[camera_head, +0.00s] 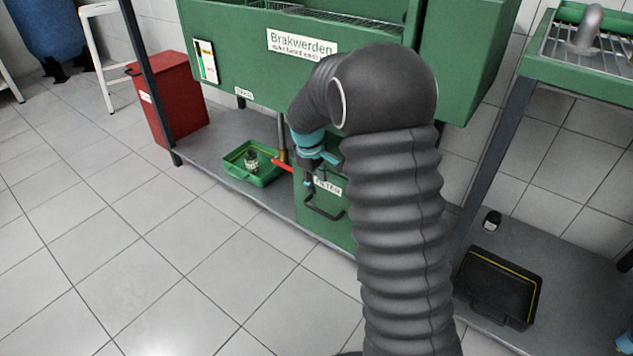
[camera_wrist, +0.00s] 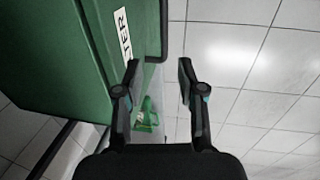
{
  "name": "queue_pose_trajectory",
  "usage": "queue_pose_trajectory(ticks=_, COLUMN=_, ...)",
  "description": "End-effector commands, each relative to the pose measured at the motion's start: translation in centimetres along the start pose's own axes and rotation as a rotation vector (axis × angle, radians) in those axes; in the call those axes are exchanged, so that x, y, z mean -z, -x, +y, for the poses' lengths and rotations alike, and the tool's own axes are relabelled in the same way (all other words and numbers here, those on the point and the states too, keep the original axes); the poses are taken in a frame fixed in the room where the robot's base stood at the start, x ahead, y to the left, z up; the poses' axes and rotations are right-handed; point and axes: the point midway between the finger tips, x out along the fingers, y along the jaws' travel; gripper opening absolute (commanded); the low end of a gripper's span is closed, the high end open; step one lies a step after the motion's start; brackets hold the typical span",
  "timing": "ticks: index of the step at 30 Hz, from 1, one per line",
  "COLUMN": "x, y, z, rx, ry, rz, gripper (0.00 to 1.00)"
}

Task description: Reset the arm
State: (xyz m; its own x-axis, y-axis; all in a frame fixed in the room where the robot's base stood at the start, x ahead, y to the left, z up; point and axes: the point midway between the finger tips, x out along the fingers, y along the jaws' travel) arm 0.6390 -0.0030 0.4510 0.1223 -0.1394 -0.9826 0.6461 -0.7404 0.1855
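My arm, in a dark ribbed sleeve, rises through the right half of the head view and bends over to the left at its top. My gripper (camera_wrist: 159,72) is open and empty in the wrist view, with floor and the edge of a green cabinet behind its fingers. In the head view my gripper (camera_head: 316,172) hangs in front of the green filter cabinet (camera_head: 338,222), small and partly hidden by the wrist. I cannot tell whether it touches the cabinet.
A green parts washer (camera_head: 240,60) stands behind my arm. A black tray (camera_head: 500,285) lies at the right. Tiled floor is clear at the left.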

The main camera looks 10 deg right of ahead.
Motion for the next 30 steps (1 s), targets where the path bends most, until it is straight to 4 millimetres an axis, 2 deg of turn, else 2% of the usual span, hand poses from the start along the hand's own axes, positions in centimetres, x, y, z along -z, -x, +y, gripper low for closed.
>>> queue_pose_trajectory(ticks=7, x=0.0, y=0.0, z=0.0, rx=0.000, ry=-0.007, rz=0.000, gripper=0.39)
queue_pose_trajectory(ticks=11, x=-0.1, y=0.0, z=-0.1, rx=0.005, ry=-0.066, rz=-0.004, gripper=0.39)
queue_pose_trajectory(ticks=15, x=-2.5, y=-1.5, z=-2.9, rx=0.065, ry=-0.191, rz=-0.063, gripper=0.39)
queue_pose_trajectory(ticks=23, x=-7.1, y=2.9, z=-6.5, rx=0.098, ry=-0.367, rz=-0.072, gripper=0.39)
queue_pose_trajectory(ticks=30, x=-11.6, y=8.8, z=-9.5, rx=0.104, ry=-0.508, rz=-0.030, gripper=0.39)
